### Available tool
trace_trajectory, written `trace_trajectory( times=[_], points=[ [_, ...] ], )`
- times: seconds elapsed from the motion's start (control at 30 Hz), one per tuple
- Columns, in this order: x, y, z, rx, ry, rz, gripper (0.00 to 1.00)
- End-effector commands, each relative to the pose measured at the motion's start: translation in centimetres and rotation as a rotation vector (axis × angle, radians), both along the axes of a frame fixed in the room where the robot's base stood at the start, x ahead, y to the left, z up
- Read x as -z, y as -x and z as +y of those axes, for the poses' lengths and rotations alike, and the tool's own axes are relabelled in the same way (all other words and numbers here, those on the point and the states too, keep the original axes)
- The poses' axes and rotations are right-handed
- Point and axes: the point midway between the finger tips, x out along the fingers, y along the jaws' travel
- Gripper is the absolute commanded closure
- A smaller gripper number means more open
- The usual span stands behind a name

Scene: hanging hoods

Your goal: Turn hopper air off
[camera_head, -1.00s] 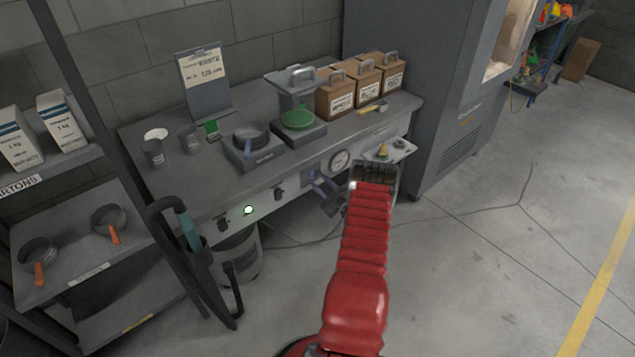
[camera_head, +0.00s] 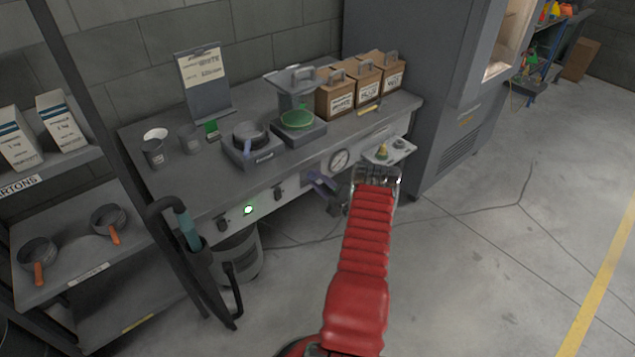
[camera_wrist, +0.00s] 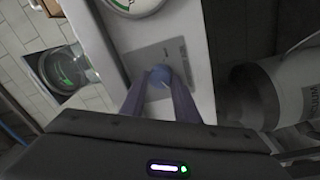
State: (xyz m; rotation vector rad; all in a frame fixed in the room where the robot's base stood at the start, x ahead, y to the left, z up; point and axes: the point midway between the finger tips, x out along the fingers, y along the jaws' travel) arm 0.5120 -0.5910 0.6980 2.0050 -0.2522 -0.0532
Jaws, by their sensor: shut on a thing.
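A small blue knob (camera_wrist: 158,76) sits on a grey plate on the pale bench-front panel in the wrist view. My gripper (camera_wrist: 160,82) has its two purple fingers shut on the knob, one on either side. In the head view my gripper (camera_head: 316,179) is at the panel, just below and left of a round gauge (camera_head: 340,160), and hides the knob. The gauge's edge also shows at the top of the wrist view (camera_wrist: 136,5). The knob's pointing direction and the plate's lettering cannot be read.
A lit green lamp (camera_head: 248,210) and two black knobs are left along the panel. A small side shelf (camera_head: 390,151) is right of the gripper. A scale and several brown boxes stand on the bench. The floor at right is clear.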

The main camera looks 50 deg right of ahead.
Motion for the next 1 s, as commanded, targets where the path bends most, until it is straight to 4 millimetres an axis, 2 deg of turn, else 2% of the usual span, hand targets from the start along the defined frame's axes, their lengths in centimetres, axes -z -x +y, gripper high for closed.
trace_trajectory(
  times=[0.4,0.43,0.6,0.7,1.0],
  points=[
    [0.27,-0.11,0.33,-0.006,0.008,0.006,0.94],
    [0.27,-0.10,0.34,-0.006,0.008,0.006,0.71],
    [0.22,-0.08,0.26,-0.005,0.008,0.006,0.59],
    [0.16,-0.06,0.20,-0.004,0.009,0.004,0.53],
    [0.10,0.16,0.14,-0.002,0.010,0.004,0.53]
  ],
)
